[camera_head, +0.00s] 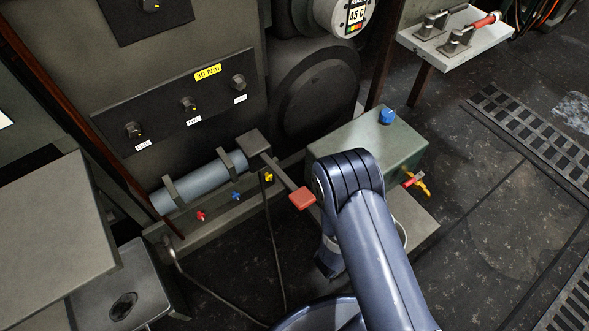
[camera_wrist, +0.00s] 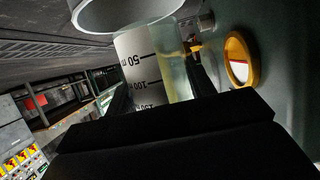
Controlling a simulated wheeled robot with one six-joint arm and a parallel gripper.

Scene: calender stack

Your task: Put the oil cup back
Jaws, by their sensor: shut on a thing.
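The oil cup (camera_wrist: 138,68) is pale with black 50, 100 and 150 marks and fills the upper middle of the wrist view. Its grey-white rim shows at the top left of that view. Yellowish liquid shows at its right side. My gripper (camera_wrist: 160,95) is shut on the cup, with a dark finger on its left; the black gripper body hides its lower part. In the head view my arm hides the gripper and most of the cup; a pale curved edge (camera_head: 402,233) shows just right of the arm, beside the green tank (camera_head: 345,140).
The tank has a blue cap (camera_head: 387,116), a red and yellow valve (camera_head: 416,182) and a yellow-ringed sight glass (camera_wrist: 238,58). A red-ended lever (camera_head: 301,198) sticks out left of my arm. A grey step (camera_head: 424,222) lies below the tank. Open floor is at right.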

